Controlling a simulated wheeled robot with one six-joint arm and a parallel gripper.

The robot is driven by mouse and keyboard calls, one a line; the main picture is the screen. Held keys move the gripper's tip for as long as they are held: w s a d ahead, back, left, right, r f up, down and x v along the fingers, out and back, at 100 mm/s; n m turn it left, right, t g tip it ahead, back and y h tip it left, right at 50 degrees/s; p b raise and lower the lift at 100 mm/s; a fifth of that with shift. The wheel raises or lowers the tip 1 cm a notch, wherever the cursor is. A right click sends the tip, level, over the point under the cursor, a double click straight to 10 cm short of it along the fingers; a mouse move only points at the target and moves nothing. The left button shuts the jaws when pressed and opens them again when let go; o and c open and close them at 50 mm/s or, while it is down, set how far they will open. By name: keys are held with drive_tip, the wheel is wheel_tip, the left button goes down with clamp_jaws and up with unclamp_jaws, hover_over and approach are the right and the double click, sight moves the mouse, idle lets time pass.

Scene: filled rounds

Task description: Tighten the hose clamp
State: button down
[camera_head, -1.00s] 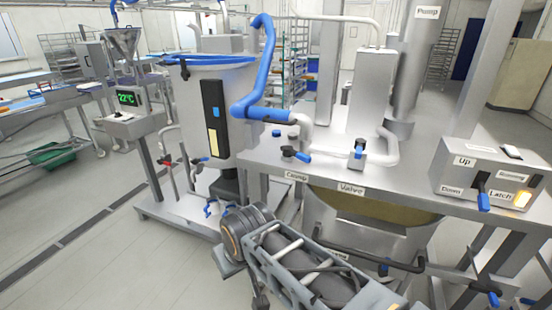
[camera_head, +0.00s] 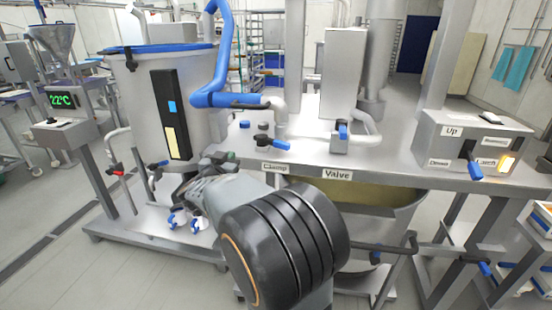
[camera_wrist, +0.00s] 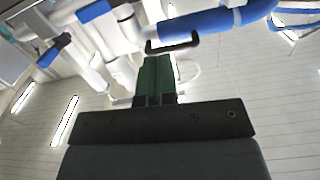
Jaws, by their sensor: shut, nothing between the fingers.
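The blue hose (camera_head: 222,60) comes down and bends right onto a white pipe stub (camera_head: 279,115) above the steel table. A dark bar (camera_head: 250,104) lies along the hose end; it looks like the clamp's handle. The wrist view looks upward and shows the blue hose (camera_wrist: 205,24) with a dark bent handle (camera_wrist: 172,44) beside it. My gripper (camera_head: 229,157) is at the table's front left edge, below the hose end. Its green fingers (camera_wrist: 156,80) are shut and empty, and appear apart from the handle.
A "Clamp" label (camera_head: 277,167) and a "Valve" label (camera_head: 337,174) are on the table edge. A blue-black lever (camera_head: 272,142) and a blue valve handle (camera_head: 342,131) stand on the table. A steel tank (camera_head: 140,95) is left, a control box (camera_head: 470,140) right.

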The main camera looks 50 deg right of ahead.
drive_tip(key=s+d+f+m+g+h, duration=0.3)
drive_tip(key=d+g, duration=0.1)
drive_tip(key=g, duration=0.2)
approach(280, 146)
drive_tip(key=d, duration=0.5)
drive_tip(key=w+d, duration=0.1)
drive_tip(key=d, duration=0.1)
drive_tip(key=shift+w+d+p, duration=0.1)
drive_tip(key=shift+d+p, duration=0.2)
drive_tip(key=shift+p, duration=0.1)
